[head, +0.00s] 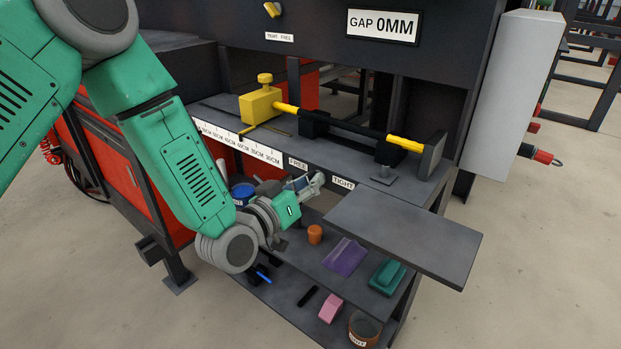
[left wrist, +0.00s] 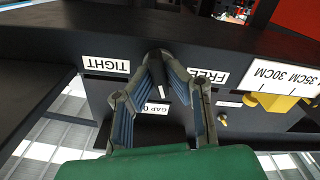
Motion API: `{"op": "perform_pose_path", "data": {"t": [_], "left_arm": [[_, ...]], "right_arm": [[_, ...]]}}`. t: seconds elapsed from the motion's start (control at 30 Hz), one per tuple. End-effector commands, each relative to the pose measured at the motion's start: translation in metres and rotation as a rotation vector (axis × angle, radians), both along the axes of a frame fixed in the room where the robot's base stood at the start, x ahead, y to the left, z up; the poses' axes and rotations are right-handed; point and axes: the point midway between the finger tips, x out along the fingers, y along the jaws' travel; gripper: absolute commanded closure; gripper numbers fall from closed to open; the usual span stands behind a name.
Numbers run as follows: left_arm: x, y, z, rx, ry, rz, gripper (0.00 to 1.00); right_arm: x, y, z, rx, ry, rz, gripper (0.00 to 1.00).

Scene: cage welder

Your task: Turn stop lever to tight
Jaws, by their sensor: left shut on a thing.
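My left gripper (head: 314,182) is at the front edge of the bench, between the FREE label (head: 298,164) and the TIGHT label (head: 343,184). In the left wrist view, the gripper (left wrist: 158,60) has its fingertips closed together on a small dark piece, apparently the stop lever, mostly hidden by the fingers. The lever's exact angle cannot be told. A yellow stop block (head: 260,106) sits on the bench by the scale. My right gripper is not in view.
A grey plate (head: 405,232) juts out to the right of the gripper. A shelf below holds an orange cup (head: 315,234), a purple item (head: 344,257) and a green item (head: 388,277). A sign (head: 383,26) reads GAP 0MM.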

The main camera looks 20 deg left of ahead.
Motion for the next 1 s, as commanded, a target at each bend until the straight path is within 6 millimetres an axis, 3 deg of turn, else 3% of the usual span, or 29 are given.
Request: {"op": "perform_pose_path", "data": {"t": [1.0], "left_arm": [[-0.003, -0.004, -0.004, 0.881, -0.311, -0.007, 1.0]], "right_arm": [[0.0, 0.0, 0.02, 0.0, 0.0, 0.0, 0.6]]}}
